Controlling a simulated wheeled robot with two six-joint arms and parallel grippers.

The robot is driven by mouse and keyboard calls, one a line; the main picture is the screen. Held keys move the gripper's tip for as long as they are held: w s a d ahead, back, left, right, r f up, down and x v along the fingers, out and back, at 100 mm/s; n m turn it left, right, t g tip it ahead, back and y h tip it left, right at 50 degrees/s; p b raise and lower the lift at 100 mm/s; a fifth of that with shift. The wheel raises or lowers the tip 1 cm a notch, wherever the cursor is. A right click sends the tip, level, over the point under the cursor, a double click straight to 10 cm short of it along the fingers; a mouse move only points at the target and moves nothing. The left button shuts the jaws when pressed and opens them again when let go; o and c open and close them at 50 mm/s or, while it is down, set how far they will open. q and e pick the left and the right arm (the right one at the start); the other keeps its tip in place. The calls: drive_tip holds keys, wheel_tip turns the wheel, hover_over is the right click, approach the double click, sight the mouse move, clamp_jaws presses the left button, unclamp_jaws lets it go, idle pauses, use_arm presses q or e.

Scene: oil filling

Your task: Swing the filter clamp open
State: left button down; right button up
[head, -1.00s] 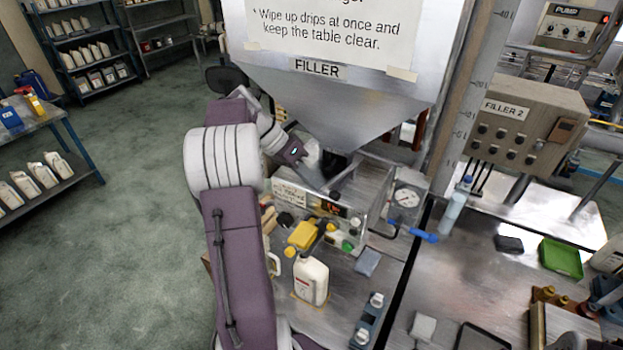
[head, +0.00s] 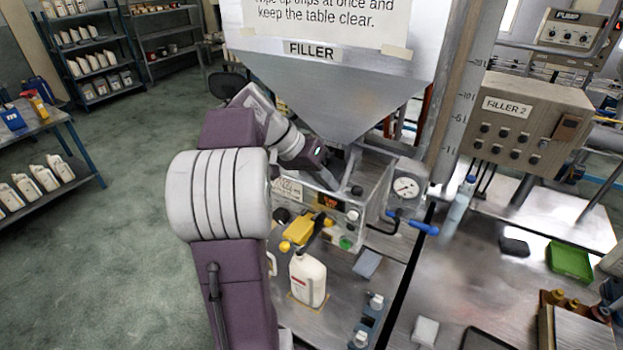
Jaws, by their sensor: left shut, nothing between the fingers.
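The filler's metal hopper (head: 335,92) hangs over a metal machine box (head: 362,180) on the table. My left gripper (head: 350,184) is shut and empty at the top of this box, under the hopper's lower end. I cannot tell whether it touches anything there. I cannot make out the filter clamp for certain; my left arm and the hopper hide part of that area. My right gripper does not show.
A pressure gauge (head: 405,187) and a blue-handled lever (head: 424,228) are at the box's right. A control box (head: 530,120) stands at the right.

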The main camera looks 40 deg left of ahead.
use_arm(q)
drive_tip(key=shift+w+d+b, duration=0.15)
drive_tip(key=shift+d+b, duration=0.2)
drive_tip(key=shift+d, duration=0.35)
